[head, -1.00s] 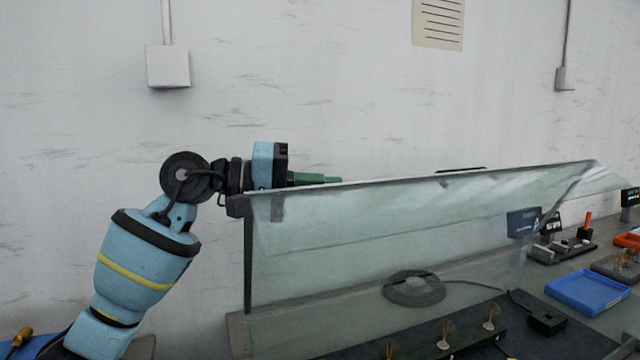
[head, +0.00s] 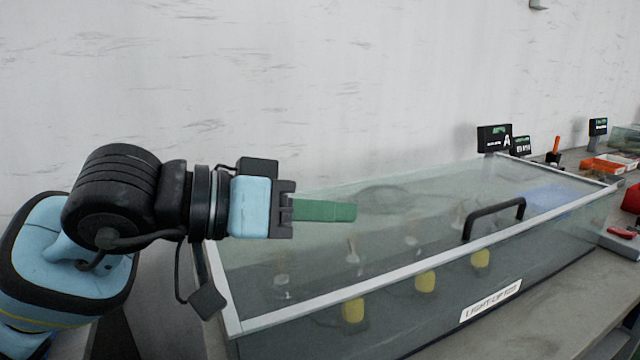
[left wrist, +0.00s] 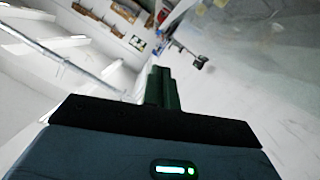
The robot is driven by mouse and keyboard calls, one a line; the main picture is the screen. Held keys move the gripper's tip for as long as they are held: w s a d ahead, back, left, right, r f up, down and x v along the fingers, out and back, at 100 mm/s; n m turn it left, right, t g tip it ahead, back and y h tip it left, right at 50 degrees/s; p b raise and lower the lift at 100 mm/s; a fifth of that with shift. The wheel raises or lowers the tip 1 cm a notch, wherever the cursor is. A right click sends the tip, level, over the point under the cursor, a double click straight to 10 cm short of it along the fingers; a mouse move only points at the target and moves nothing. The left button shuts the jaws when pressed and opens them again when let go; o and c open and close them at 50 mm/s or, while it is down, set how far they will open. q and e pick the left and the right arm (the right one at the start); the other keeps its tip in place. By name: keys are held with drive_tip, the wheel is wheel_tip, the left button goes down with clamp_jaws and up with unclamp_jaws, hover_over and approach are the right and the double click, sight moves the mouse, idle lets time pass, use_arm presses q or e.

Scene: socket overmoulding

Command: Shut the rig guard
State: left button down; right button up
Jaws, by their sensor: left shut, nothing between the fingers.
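The rig guard (head: 350,309) is a clear cover with a pale metal frame and a black bar handle (head: 493,217). In the head view it lies down flat over the rig, and pegs and yellow parts show through it. My left gripper (head: 354,212) is shut and empty, its green fingers together above the left part of the cover. I cannot tell whether the fingers touch it. The fingers also show in the left wrist view (left wrist: 162,88), pointing away from the camera. My right gripper is out of view.
A label plate (head: 491,301) is on the rig's front. A display marked A (head: 494,138) stands behind the rig. Orange trays (head: 606,165) and a red item (head: 631,198) are on the bench at right. The bench front at lower right is clear.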

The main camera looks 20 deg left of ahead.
sight(330, 296)
use_arm(q)
drive_tip(key=f, duration=0.1)
drive_tip(key=f+b, duration=0.1)
drive_tip(key=f, duration=0.1)
drive_tip(key=shift+s+d+m+t, duration=0.25)
drive_tip(key=shift+m+t, duration=0.05)
drive_tip(key=shift+m, duration=0.1)
drive_tip(key=shift+s+d+f+m+y+b, duration=0.1)
drive_tip(key=shift+f+m+y+b, duration=0.1)
drive_tip(key=shift+f+b, duration=0.25)
drive_tip(key=shift+s+d+f+m+y+b, duration=0.1)
drive_tip(key=shift+f+y+b, duration=0.1)
drive_tip(key=shift+f+b, duration=0.2)
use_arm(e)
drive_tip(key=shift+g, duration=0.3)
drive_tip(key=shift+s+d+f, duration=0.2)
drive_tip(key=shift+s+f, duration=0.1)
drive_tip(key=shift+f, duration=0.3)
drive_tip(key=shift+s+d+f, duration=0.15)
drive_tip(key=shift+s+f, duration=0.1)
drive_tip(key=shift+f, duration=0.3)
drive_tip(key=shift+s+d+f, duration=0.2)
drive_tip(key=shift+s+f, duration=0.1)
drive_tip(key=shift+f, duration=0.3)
use_arm(q)
drive_tip(key=shift+s+a+r, duration=0.1)
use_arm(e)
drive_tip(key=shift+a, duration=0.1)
